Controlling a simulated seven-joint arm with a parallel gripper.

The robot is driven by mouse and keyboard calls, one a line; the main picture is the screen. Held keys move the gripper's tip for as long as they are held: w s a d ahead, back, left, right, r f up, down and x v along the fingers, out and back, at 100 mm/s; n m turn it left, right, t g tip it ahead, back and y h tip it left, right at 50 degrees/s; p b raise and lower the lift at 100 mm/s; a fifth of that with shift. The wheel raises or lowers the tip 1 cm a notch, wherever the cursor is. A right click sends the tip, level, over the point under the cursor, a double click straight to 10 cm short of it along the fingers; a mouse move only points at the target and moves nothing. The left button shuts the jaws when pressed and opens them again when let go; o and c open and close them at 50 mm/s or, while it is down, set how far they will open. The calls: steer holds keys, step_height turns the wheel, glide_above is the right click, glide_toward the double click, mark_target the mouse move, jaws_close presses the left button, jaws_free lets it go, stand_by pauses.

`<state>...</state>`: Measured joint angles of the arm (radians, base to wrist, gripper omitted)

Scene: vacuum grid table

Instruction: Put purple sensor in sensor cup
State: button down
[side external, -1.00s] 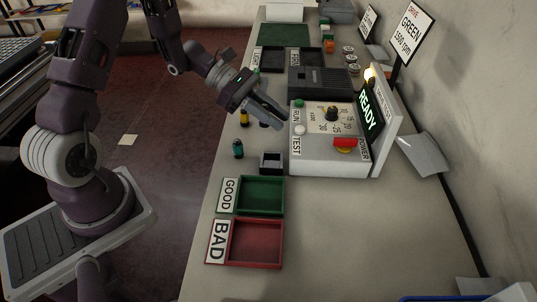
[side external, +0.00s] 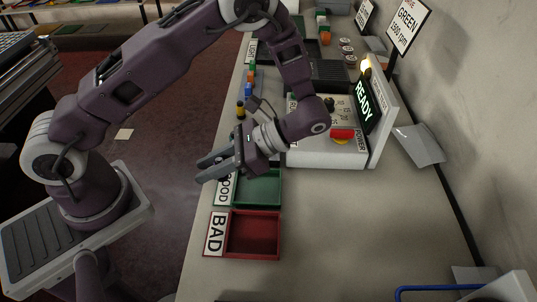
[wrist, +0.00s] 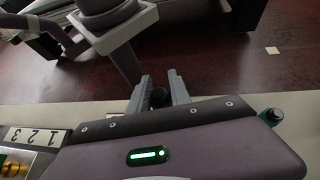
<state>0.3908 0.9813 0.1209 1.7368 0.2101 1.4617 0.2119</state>
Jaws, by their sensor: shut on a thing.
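My gripper (side external: 208,170) reaches over the table's left edge beside the GOOD tray, its fingers pointing left. In the wrist view my gripper (wrist: 160,92) is shut on a small dark round-ended piece (wrist: 158,97), with a finger on each side. Its colour is too dark to confirm as purple. The sensor cup cannot be made out now; my gripper and wrist cover that part of the table in the side view. A teal sensor with a dark cap (wrist: 271,116) shows right of the fingers in the wrist view.
The green GOOD tray (side external: 262,188) lies just below my wrist, and the red BAD tray (side external: 254,234) is nearer the camera. A yellow and black sensor (side external: 240,109) stands at the left edge. The test box (side external: 330,155) with its READY display is close right of my wrist.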

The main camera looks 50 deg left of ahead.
steer(key=w+a+r+m+t+y, duration=0.2)
steer(key=w+m+t, duration=0.45)
steer(key=w, duration=0.25)
steer(key=w+a+r+m+t+y, duration=0.1)
steer(key=w+r+m+t+y, duration=0.15)
steer(key=w+m+t, duration=0.45)
steer(key=shift+g, duration=0.55)
steer(key=f, duration=0.3)
steer(key=w+f, duration=0.1)
steer(key=f, duration=0.6)
steer(key=shift+w, duration=0.35)
steer(key=c, duration=1.5)
jaws_free()
